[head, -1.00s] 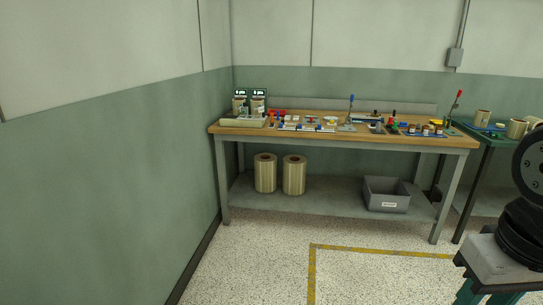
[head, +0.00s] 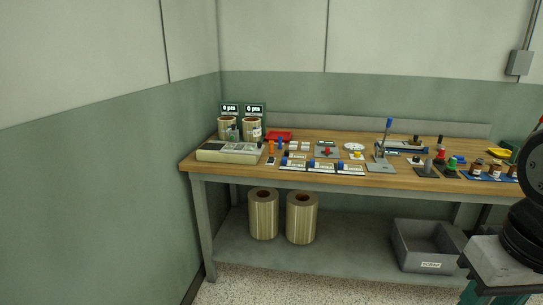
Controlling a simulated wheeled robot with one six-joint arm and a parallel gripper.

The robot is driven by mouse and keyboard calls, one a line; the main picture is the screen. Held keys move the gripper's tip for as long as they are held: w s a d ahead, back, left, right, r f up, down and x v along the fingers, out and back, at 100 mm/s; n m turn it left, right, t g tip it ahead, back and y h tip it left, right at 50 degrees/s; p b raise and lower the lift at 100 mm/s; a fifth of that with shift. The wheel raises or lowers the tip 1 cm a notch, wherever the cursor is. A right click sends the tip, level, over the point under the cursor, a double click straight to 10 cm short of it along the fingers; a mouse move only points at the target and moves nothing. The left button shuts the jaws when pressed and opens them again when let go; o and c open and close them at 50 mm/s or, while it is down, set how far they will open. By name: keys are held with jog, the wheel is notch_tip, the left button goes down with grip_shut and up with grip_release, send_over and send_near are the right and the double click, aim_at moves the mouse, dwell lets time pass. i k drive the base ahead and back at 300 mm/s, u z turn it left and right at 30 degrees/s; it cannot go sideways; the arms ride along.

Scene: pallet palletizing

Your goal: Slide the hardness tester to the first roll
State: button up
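Two tan rolls stand upright at the left back of the wooden workbench, a left roll (head: 226,124) and a right roll (head: 251,129). Each has a small dark display behind it, the left display (head: 230,108) and the right display (head: 254,108), both reading "0 pts". A small grey object (head: 232,135) stands in front of and between these rolls; it may be the hardness tester, but it is too small to tell. A beige flat device (head: 229,152) lies in front of them at the bench's left end. My gripper is not in view; only dark parts of my arm show at the right edge.
The workbench (head: 330,181) carries many small tools, including a blue-handled lever press (head: 384,148) and a red tray (head: 279,136). Two larger rolls (head: 263,215) (head: 301,218) and a grey bin (head: 429,246) stand on the lower shelf. A wall closes off the left side. Speckled floor is open in front.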

aim_at(234, 132)
jog(key=i, duration=1.55)
jog(key=u, duration=1.85)
jog(key=i, duration=1.1)
jog(key=z, duration=0.75)
jog(key=i, duration=0.6)
jog(key=z, duration=0.75)
